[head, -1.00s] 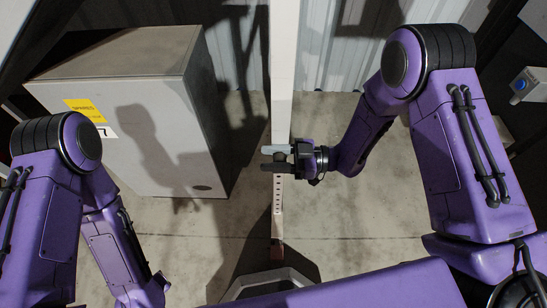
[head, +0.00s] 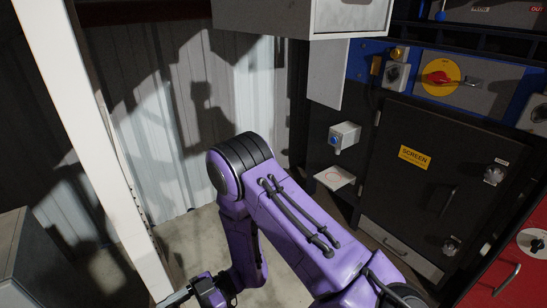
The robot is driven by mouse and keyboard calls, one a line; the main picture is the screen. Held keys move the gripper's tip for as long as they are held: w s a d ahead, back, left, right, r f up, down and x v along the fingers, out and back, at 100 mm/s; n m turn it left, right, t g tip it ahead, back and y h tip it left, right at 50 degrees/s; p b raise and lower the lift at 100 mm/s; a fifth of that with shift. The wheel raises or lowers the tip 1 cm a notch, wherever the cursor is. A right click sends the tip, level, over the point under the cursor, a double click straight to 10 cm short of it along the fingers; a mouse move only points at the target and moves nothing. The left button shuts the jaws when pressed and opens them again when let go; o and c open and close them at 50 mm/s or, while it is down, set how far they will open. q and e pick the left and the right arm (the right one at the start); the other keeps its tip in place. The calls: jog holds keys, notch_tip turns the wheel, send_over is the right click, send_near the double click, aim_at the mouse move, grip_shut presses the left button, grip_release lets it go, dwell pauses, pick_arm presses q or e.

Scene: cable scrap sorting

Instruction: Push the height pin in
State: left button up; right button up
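A tall white post (head: 92,130) leans through the left of the head view, with a row of small holes low on its side. My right gripper (head: 178,297) is at the bottom edge, beside the foot of the visible post. The height pin cannot be made out. My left gripper is out of view.
A dark cabinet with a yellow SCREEN label (head: 416,157) and a red-and-yellow rotary switch (head: 440,78) stands at the right. A small box with a blue button (head: 343,135) is left of it. A grey cabinet (head: 28,260) is at the lower left. Corrugated wall (head: 170,150) is behind.

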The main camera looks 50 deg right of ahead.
jog(key=s+d+m, duration=0.1)
jog(key=s+d, duration=0.1)
jog(key=d, duration=0.6)
jog(key=w+d+f+m+t+h+p, duration=0.1)
jog(key=w+d+f+m+t+h, duration=0.15)
jog(key=f+m+h, duration=0.35)
jog(key=w+d+f+m+t+h, duration=0.1)
jog(key=d+f+m+t+h, duration=0.25)
jog(key=m+h, duration=0.4)
jog(key=s+d+f+m+g+h+p, duration=0.1)
jog(key=s+f+m+g+h+p, duration=0.1)
jog(key=s, duration=0.7)
jog(key=s+d+f+m+g+h+p, duration=0.2)
jog(key=s+m+g+h, duration=0.2)
jog(key=s, duration=0.5)
jog(key=shift+s+d+f+m+g, duration=0.25)
jog(key=shift+f+m+g, duration=0.1)
jog(key=shift+m+g, duration=0.3)
jog(key=shift+h, duration=0.25)
jog(key=s+p, duration=0.1)
jog(key=s+r+p, duration=0.1)
jog(key=shift+s+d+r+g+h, duration=0.1)
jog(key=shift+s+r+g+h, duration=0.2)
jog(key=shift+s+g, duration=0.05)
